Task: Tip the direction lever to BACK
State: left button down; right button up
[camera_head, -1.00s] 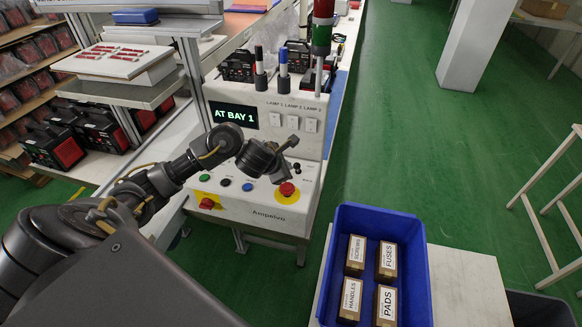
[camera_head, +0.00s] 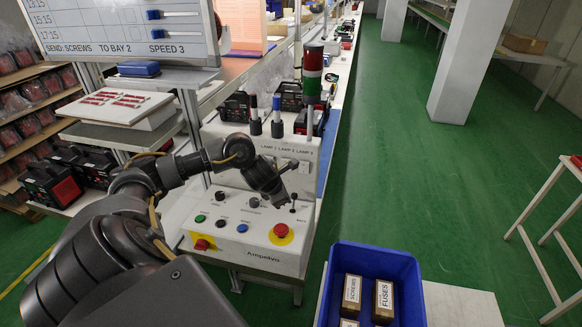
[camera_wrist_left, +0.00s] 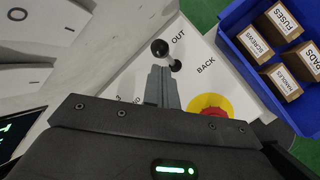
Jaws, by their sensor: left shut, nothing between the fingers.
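The direction lever (camera_head: 293,197) stands at the right of the control panel, a thin stalk with a black ball. In the left wrist view its black ball (camera_wrist_left: 159,47) and metal stalk show, beside the printed words OUT and BACK. My left gripper (camera_head: 281,200) is shut and empty, just left of the lever in the head view. In the left wrist view the shut fingertips (camera_wrist_left: 161,72) are close beside the stalk; I cannot tell whether they touch it. Other labels are partly hidden by the gripper. My right gripper is not in view.
A red stop button (camera_head: 281,231) on a yellow disc sits just in front of the lever. Another red button (camera_head: 202,244) and several small buttons are on the panel. A blue crate (camera_head: 373,253) with labelled boxes stands front right. A whiteboard (camera_head: 120,30) hangs at upper left.

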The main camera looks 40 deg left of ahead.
pick_arm(q)
jog(key=shift+s+a, duration=0.1)
jog(key=shift+s, duration=0.05)
jog(key=shift+r, duration=0.15)
jog(key=shift+r+p, duration=0.6)
jog(key=shift+r, duration=0.05)
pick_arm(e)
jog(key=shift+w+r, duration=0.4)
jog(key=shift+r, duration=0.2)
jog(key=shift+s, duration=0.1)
pick_arm(q)
jog(key=shift+s, duration=0.1)
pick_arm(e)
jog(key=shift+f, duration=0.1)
